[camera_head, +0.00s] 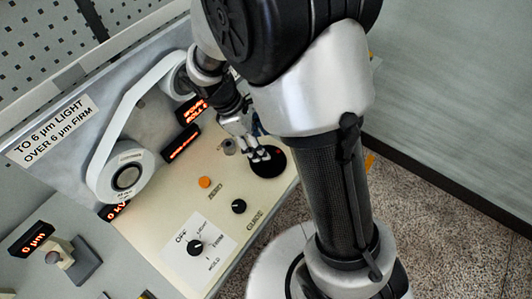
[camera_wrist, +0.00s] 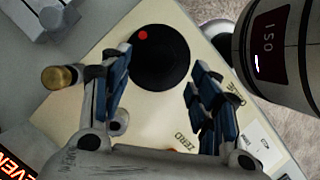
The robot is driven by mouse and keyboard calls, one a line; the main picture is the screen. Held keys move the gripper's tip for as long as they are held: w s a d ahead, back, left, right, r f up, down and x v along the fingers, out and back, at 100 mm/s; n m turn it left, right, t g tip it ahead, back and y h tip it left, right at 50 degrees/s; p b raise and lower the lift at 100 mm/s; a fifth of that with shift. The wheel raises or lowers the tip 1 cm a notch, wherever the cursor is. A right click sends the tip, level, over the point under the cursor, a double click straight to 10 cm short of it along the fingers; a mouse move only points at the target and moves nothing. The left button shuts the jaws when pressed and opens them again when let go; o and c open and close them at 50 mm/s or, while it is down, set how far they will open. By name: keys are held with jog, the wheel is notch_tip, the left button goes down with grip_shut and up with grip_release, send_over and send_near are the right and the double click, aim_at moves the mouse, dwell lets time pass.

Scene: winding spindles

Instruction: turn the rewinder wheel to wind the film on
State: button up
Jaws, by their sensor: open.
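A round black wheel (camera_head: 268,165) with a red dot is set on the cream panel. It also shows in the wrist view (camera_wrist: 162,62), beyond and between my fingers. My gripper (camera_head: 257,154) is open above the wheel, its two blue-padded fingers apart with nothing between them in the wrist view (camera_wrist: 158,64). I cannot tell whether the fingertips touch the wheel. White film runs from a lower left spool (camera_head: 126,177) up to an upper spool (camera_head: 179,82), which my arm partly hides.
The cream panel (camera_head: 175,200) carries an orange button (camera_head: 204,182), a small black knob (camera_head: 239,206) and a dial (camera_head: 195,247). A brass-ended post (camera_wrist: 62,77) stands left of my fingers. Lit red displays (camera_head: 181,144) sit along the panel's back. Speckled floor lies right.

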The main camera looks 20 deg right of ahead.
jog(key=b+x, duration=0.1)
jog(key=x, duration=0.4)
jog(key=shift+c, duration=0.5)
jog(key=c, duration=1)
